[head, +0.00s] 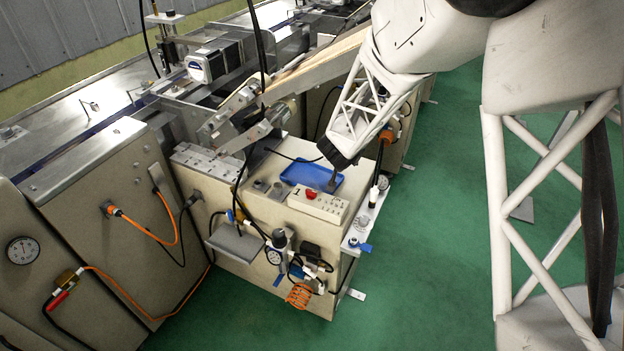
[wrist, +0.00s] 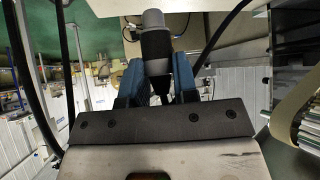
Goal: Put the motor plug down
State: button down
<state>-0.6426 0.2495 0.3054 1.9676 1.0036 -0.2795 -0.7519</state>
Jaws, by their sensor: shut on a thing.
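My gripper (wrist: 157,85) shows in the wrist view with its two blue fingers closed on a plug. This motor plug (wrist: 154,45) is a cylinder with a grey end and a black body, and it sits between the fingers. Its lower part is hidden by the dark gripper plate. In the head view my white arm reaches in from the right over the machine. I cannot make out the fingers or the held plug there.
A blue tray (head: 300,173) lies on the beige control box, beside a red button (head: 311,195). Cables, an orange coiled hose (head: 298,295) and fittings crowd the box front. Metal machine links (head: 243,125) stand to the left of my arm. The green floor (head: 430,260) is mostly clear.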

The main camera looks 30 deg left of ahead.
aim_at(312, 178)
jog(key=s+a+r, duration=0.4)
jog(key=s+a, duration=0.1)
jog(key=a, duration=0.1)
jog(key=shift+s+a+n+y, duration=0.2)
jog(key=shift+n+y, duration=0.1)
jog(key=shift+n, duration=0.1)
jog(key=shift+r, duration=0.1)
jog(key=shift+s+m+h, duration=0.1)
jog(key=shift+m+h, duration=0.3)
jog(key=shift+m, duration=0.1)
jog(key=shift+f, duration=2.95)
jog(key=shift+f, duration=0.15)
jog(key=shift+f, duration=1.95)
jog(key=shift+f, duration=0.15)
jog(key=c, duration=0.9)
grip_release()
